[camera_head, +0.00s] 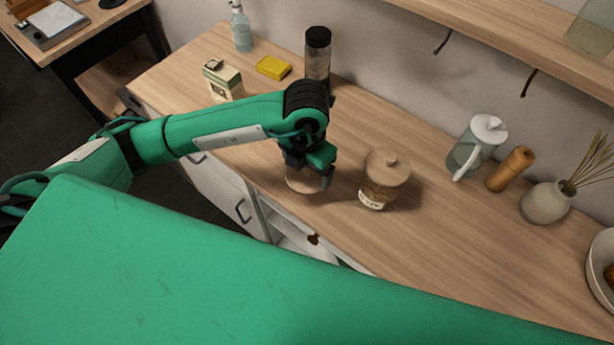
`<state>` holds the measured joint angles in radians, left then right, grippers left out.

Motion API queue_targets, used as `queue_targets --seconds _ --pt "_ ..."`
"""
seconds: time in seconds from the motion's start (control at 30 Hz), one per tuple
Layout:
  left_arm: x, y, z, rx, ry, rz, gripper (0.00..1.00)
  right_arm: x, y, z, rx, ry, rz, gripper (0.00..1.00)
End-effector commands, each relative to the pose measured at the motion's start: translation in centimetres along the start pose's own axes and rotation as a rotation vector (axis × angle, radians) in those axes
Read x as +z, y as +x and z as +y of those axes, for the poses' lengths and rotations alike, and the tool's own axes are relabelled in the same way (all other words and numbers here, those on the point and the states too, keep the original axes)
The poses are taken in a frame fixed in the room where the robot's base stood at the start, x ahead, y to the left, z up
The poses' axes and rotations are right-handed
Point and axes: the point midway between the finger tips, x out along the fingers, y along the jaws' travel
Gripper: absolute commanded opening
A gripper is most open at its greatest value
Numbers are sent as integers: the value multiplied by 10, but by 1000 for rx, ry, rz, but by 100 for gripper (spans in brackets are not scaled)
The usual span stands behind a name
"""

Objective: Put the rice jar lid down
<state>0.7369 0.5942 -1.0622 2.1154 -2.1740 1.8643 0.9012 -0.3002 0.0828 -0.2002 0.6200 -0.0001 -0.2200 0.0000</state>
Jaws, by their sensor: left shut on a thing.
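My left gripper (311,176) points down over the wooden counter, near its front edge. It is shut on a round, light wooden lid (302,185), partly hidden behind the fingers. The lid is at or just above the counter; I cannot tell whether it touches. To the right of the gripper stands a glass jar (377,195) with a label and brown contents. The label is too small to read. My right gripper is not in view.
On the counter (440,240) stand a green-white carton (223,82), yellow sponge (273,67), bottle (241,28), dark-topped jar (317,58), pitcher (474,143), wooden mill (511,169), vase (546,202) and bowl (601,262). Bare counter lies right of the labelled jar. A shelf (530,45) hangs above.

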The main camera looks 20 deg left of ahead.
Motion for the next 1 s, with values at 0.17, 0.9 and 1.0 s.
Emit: queue_targets --seconds 0.17,0.9,1.0 --pt "0 13 0 -1 -2 0 60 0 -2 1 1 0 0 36" --pt "0 58 0 -1 -1 -1 88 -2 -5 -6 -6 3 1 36" --pt "0 57 0 -1 -1 -1 100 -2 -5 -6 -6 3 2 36"
